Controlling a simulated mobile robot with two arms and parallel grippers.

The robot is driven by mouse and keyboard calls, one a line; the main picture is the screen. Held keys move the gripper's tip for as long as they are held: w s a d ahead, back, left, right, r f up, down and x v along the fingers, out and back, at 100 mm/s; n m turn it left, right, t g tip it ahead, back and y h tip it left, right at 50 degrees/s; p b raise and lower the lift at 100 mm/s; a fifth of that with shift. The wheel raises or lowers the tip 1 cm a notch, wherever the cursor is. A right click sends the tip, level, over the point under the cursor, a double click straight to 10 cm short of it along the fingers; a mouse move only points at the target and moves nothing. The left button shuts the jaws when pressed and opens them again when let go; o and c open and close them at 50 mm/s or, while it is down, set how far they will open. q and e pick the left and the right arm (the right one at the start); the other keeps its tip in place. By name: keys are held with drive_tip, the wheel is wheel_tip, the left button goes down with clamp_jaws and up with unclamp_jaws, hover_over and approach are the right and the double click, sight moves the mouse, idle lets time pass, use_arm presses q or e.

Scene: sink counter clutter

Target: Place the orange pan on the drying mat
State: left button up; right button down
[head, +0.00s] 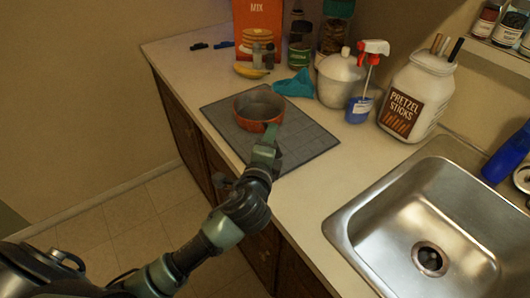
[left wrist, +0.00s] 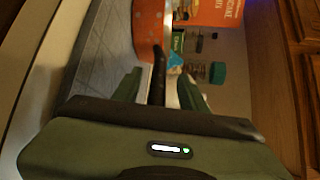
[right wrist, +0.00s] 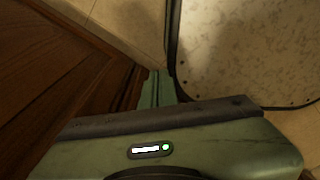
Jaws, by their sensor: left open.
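The orange pan (head: 258,108) sits upright on the grey drying mat (head: 310,140), toward its back part. My left gripper (head: 267,146) is over the mat at the near side of the pan. In the left wrist view, its fingers (left wrist: 159,83) are open on either side of the dark pan handle (left wrist: 158,72), with the orange pan wall (left wrist: 148,28) just beyond. The handle is largely hidden by the gripper in the head view. My right gripper (right wrist: 157,88) appears only in the right wrist view, low beside brown cabinet wood, fingers together and empty.
A spray bottle (head: 361,105) and pretzel jar (head: 415,98) stand right. The sink (head: 400,215) is at front right.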

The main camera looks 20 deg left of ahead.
use_arm(q)
drive_tip(key=b+v, duration=0.1)
drive_tip(key=v, duration=1)
